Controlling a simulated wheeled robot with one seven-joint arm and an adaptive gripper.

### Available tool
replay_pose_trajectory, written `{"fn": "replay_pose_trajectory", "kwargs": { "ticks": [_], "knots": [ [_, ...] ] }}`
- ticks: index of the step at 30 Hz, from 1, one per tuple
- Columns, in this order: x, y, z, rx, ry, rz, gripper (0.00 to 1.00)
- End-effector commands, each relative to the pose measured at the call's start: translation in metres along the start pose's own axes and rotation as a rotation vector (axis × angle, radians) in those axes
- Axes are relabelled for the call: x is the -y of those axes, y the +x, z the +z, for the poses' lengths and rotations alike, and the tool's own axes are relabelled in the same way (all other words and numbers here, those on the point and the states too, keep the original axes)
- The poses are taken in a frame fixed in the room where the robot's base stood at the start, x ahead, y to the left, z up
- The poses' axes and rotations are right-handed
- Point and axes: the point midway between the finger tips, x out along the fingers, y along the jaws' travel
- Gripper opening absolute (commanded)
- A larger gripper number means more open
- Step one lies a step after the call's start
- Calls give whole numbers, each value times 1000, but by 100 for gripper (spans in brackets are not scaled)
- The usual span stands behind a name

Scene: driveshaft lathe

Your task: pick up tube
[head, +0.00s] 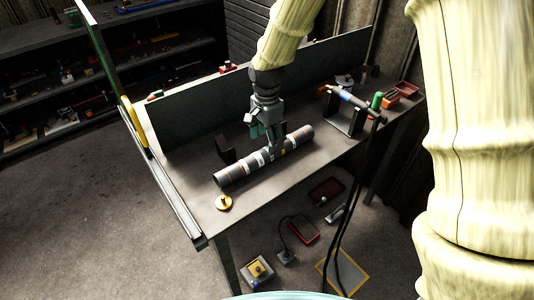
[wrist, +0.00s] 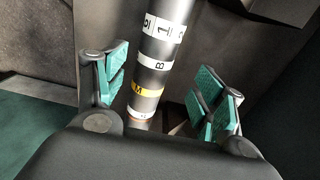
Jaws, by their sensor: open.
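The tube (head: 236,172) is a dark grey cylinder with white and yellow bands. It lies on the workbench (head: 186,168) in the head view. In the wrist view the tube (wrist: 152,75) runs between the two teal-padded fingers, with printed letters on its bands. My gripper (head: 268,135) is above the tube near its middle in the head view. In the wrist view my gripper (wrist: 160,92) is open, with one finger on each side of the tube and a gap visible on both sides. I cannot tell how far the fingertips reach down around it.
A dark block (head: 226,149) stands behind the tube. A brass disc (head: 224,203) lies by its near left end. A stand with a torch-like tool (head: 347,112) and hanging cables is to the right. A low back panel (head: 200,108) runs along the bench. Red trays (head: 405,89) sit far right.

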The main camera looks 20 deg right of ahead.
Motion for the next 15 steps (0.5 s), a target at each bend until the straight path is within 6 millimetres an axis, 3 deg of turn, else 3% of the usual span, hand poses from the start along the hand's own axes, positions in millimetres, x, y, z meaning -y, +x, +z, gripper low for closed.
{"fn": "replay_pose_trajectory", "kwargs": {
  "ticks": [5, 15],
  "knots": [
    [-1, 8, 1, 1, -2, 1, 70],
    [-6, 45, 2, 1, -4, 2, 70]
  ]
}}
